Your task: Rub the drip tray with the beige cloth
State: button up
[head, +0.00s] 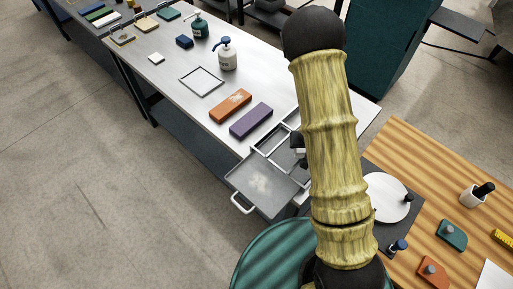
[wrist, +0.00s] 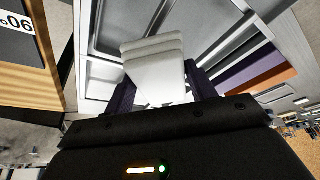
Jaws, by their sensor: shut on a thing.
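The drip tray (head: 240,181) is a shallow grey tray with a pale handle, at the front edge of the steel bench in the head view. A pale, cloudy smear lies on its floor. My gripper (wrist: 160,86) is shut on the beige cloth (wrist: 154,58), a pale folded pad between the dark fingers in the wrist view. Grey recessed panels with light rims lie beyond the cloth; I cannot tell whether it touches them. In the head view my arm hides most of the gripper and the cloth.
An orange block (head: 230,105) and a purple block (head: 251,121) lie on the bench (head: 168,75) beside the tray. A striped wooden table (head: 425,165) with small items is at the right.

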jog(key=shift+w, duration=0.15)
jog(key=shift+s+d+r, duration=0.1)
jog(key=shift+s, duration=0.35)
jog(key=s+a+n+g+y+p, duration=0.2)
jog(key=a+n+p, duration=0.3)
jog(key=a+n, duration=0.3)
jog(key=s+a+n+g+y+p, duration=0.1)
jog(key=s+a+n+g+p, duration=0.3)
jog(key=a+n, duration=0.5)
jog(key=n+g+p, duration=0.1)
jog(key=n+p, duration=0.1)
jog(key=n, duration=0.5)
jog(key=shift+n+y, duration=0.3)
jog(key=shift+y, duration=0.1)
